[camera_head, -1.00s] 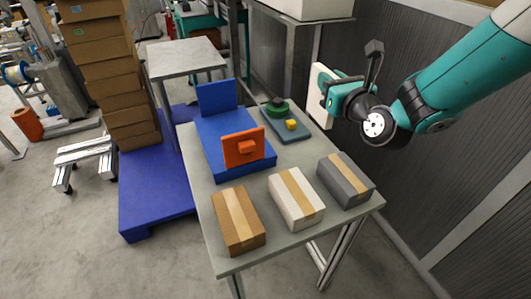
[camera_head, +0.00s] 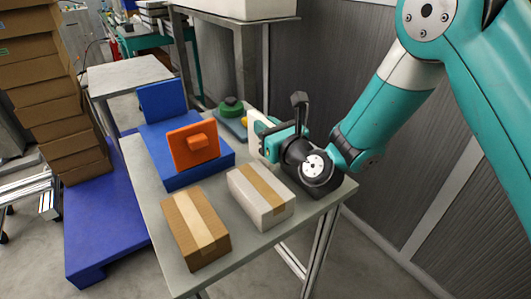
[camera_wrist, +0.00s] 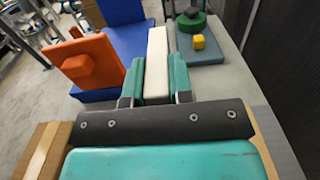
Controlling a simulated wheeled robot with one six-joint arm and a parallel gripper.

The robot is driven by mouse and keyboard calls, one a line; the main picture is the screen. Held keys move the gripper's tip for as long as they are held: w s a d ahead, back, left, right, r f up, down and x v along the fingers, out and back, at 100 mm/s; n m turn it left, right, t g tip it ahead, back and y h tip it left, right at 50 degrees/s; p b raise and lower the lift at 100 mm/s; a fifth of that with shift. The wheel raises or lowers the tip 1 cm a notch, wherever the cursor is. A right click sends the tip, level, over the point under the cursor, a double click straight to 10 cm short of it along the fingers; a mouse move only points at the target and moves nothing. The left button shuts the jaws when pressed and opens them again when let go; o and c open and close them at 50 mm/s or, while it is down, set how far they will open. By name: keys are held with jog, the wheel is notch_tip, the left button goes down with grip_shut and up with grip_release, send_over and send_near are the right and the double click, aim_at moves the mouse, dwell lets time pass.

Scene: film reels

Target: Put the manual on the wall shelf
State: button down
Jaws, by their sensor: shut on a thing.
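The manual looks like a thin cream-white slab (camera_head: 257,130), held upright on edge. My gripper (camera_head: 272,143) is shut on it, above the worktable behind the white box. In the wrist view the manual (camera_wrist: 157,62) stands between the two teal fingers of my gripper (camera_wrist: 158,82) and points away from the palm. Its lower edge is hidden, so I cannot tell whether it touches anything. I cannot pick out a wall shelf with certainty in either view.
The grey worktable (camera_head: 250,246) carries a brown box (camera_head: 195,228), a white taped box (camera_head: 262,196), a blue stand (camera_head: 215,165) with an orange plate (camera_head: 193,146), and a grey-blue tray (camera_head: 231,119) with green and yellow pieces. Stacked cartons (camera_head: 60,100) stand left. A ribbed wall (camera_head: 345,65) rises behind.

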jog(key=shift+f+b, duration=1.9)
jog(key=shift+f, duration=0.45)
jog(key=c, duration=1)
grip_release()
jog(key=shift+r, duration=0.1)
jog(key=shift+r, duration=0.1)
jog(key=shift+s+d+b, duration=0.2)
jog(key=shift+s+b, duration=0.15)
jog(key=shift+b, duration=0.2)
jog(key=shift+b+v, duration=5.3)
jog(key=shift+v, duration=0.3)
